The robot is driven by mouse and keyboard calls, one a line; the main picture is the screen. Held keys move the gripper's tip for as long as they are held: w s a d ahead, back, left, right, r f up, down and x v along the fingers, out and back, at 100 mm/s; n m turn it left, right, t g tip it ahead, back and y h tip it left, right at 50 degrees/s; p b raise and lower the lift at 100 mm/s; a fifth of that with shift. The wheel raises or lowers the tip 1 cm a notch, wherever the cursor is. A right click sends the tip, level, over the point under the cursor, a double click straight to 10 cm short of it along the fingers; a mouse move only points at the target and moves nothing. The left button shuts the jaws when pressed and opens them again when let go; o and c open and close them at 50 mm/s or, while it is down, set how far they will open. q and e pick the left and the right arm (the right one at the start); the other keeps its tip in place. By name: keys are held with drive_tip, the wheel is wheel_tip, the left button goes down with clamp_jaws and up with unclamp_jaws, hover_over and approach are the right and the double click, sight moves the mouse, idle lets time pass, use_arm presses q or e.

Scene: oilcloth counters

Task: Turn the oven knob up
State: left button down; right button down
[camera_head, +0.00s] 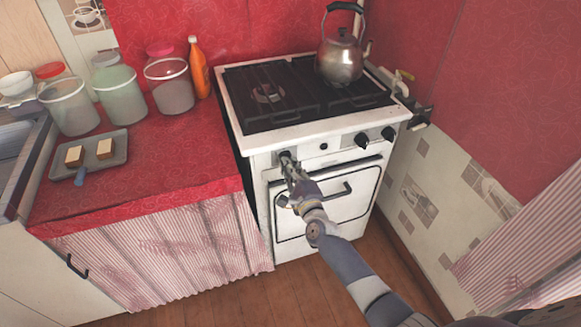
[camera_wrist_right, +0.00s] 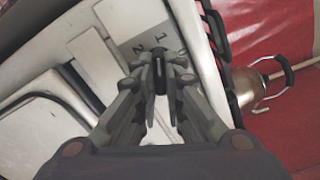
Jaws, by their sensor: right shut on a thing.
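The white stove (camera_head: 262,142) stands against the red wall, its front panel carrying black knobs. My right gripper (camera_head: 288,164) reaches the left end of that panel and is shut on the leftmost knob (camera_head: 284,155), which it mostly hides. In the right wrist view the gripper's fingers (camera_wrist_right: 160,75) close around the dark knob (camera_wrist_right: 159,62), with printed numbers on the panel beside it. Two other knobs (camera_head: 361,140) (camera_head: 388,133) sit at the panel's right. The oven door (camera_head: 345,205) below is closed. My left gripper is not in view.
A metal kettle (camera_head: 340,60) stands on the stove's back right. The red counter (camera_head: 190,140) to the left holds jars, an orange bottle (camera_head: 199,70) and a tray (camera_head: 118,143).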

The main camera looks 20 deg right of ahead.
drive_tip(key=n+p, duration=0.2)
drive_tip(key=n, duration=2)
drive_tip(key=shift+a+p, duration=0.1)
drive_tip(key=shift+p, duration=0.3)
drive_tip(key=shift+f+n, duration=0.1)
drive_tip(key=shift+n, duration=0.2)
drive_tip(key=c, duration=1.7)
unclamp_jaws()
drive_tip(key=s, duration=1.2)
drive_tip(key=shift+d, duration=0.25)
